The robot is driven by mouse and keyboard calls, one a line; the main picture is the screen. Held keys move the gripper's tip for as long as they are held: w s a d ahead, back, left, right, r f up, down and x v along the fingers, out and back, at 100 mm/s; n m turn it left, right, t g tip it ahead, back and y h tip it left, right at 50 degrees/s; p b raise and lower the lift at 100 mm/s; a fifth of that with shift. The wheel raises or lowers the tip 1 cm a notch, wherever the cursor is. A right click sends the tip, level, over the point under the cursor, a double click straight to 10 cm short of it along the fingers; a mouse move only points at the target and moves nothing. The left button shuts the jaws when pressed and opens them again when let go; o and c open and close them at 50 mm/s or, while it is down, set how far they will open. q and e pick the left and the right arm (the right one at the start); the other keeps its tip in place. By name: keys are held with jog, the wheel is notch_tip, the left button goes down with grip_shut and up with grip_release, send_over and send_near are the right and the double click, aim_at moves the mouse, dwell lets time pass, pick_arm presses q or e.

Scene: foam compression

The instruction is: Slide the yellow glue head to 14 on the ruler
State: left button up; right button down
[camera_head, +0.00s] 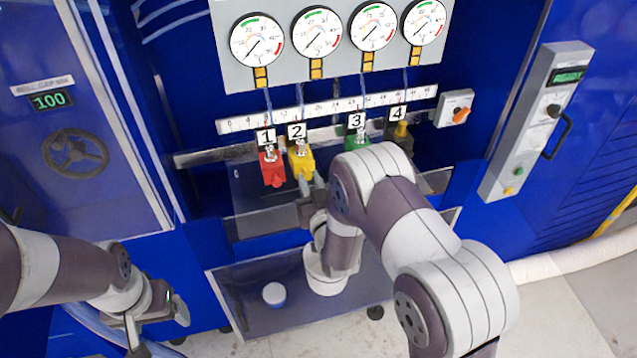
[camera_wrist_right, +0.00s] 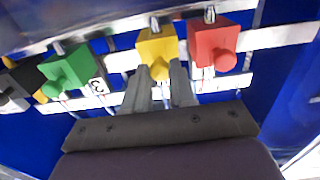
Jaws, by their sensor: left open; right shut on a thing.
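The yellow glue head (camera_head: 301,163), labelled 2, hangs on the rail below the white ruler (camera_head: 330,108), close to the right side of the red head (camera_head: 271,168). My right gripper (camera_head: 311,184) is shut on the lower part of the yellow head; in the right wrist view its two fingers (camera_wrist_right: 160,88) grip the yellow head (camera_wrist_right: 157,50) from both sides. The ruler numbers are too small to read surely. My left gripper (camera_head: 157,318) is open and empty at the lower left, far from the rail.
The green head (camera_head: 357,149), labelled 3, and the black head (camera_head: 399,138), labelled 4, hang further right on the rail. There is a gap between yellow and green. Several gauges (camera_head: 317,33) stand above.

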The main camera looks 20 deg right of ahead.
jog(key=shift+a, duration=0.8)
jog(key=shift+d, duration=0.2)
jog(key=c, duration=1.1)
grip_release()
jog(key=shift+d, duration=0.3)
jog(key=shift+o, duration=0.9)
jog(key=shift+d, duration=0.15)
pick_arm(q)
jog(key=f+b, duration=0.3)
jog(key=shift+a+f, duration=0.2)
pick_arm(e)
jog(key=s, duration=1.2)
jog(key=shift+s, duration=0.4)
